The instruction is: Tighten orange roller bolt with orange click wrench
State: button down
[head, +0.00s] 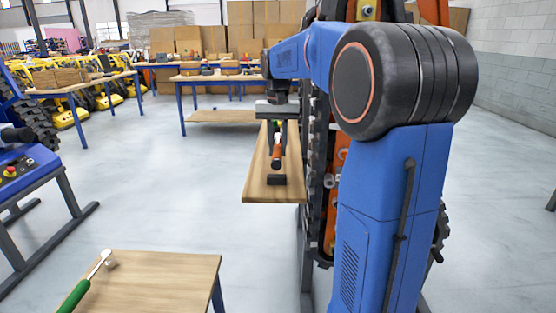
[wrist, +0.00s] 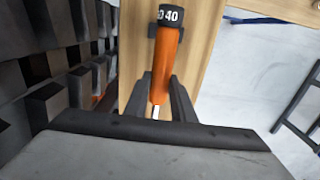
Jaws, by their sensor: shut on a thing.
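The orange click wrench (head: 277,156) is over the narrow wooden shelf board (head: 255,184), below my gripper (head: 278,128). In the wrist view the wrench (wrist: 164,62) has an orange handle and a black end marked 40. My gripper (wrist: 163,88) is shut on the handle, one dark finger on each side. A dark block (head: 276,180) sits on the board at the near end of the wrench. Whether the wrench touches its supports I cannot tell. The track carrier (head: 328,200) stands right of the board with orange parts. My arm hides much of it, and I cannot single out the orange roller bolt.
Dark track links (wrist: 60,80) are close on the left in the wrist view. A green-handled wrench (head: 78,292) lies on a near table (head: 160,285). A blue stand (head: 30,170) is at the left. Open floor lies between.

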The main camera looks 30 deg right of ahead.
jog(key=shift+r, duration=1.75)
jog(key=shift+a, duration=0.1)
